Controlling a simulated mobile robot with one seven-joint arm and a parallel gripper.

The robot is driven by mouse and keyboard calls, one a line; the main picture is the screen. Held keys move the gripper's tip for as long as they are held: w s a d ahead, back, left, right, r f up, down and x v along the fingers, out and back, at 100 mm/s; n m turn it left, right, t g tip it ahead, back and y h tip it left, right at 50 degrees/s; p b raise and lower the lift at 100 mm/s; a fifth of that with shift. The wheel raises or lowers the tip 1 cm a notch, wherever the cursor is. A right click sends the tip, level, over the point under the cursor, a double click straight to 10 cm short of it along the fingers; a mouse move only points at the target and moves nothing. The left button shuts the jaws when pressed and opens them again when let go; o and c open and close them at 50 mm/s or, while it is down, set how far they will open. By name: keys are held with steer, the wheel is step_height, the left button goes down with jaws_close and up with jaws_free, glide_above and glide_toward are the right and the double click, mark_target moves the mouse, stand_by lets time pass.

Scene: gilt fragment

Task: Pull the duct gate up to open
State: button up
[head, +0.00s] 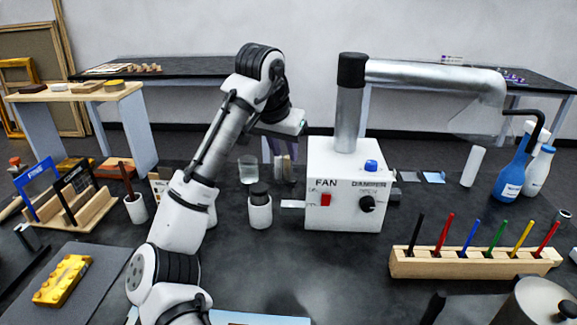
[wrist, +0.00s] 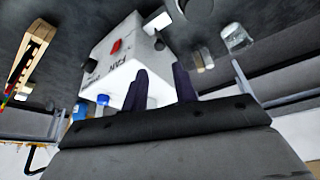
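The white fan box (head: 345,185) stands on the dark bench, with a red switch (head: 326,200), a black damper knob (head: 367,204) and a blue button (head: 371,166). A silver duct (head: 430,80) rises from its top and bends right. I cannot pick out the duct gate for certain; a small pale tab (head: 293,204) sticks out low at the box's left side.
Left of the box stand a dark-capped white jar (head: 260,208) and a clear beaker (head: 248,169). A wooden rack of coloured pens (head: 475,263) is at front right, and blue and white bottles (head: 512,175) are behind it. The bench just before the box is clear.

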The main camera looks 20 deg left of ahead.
steer(key=v, duration=0.4)
stand_by(0.4)
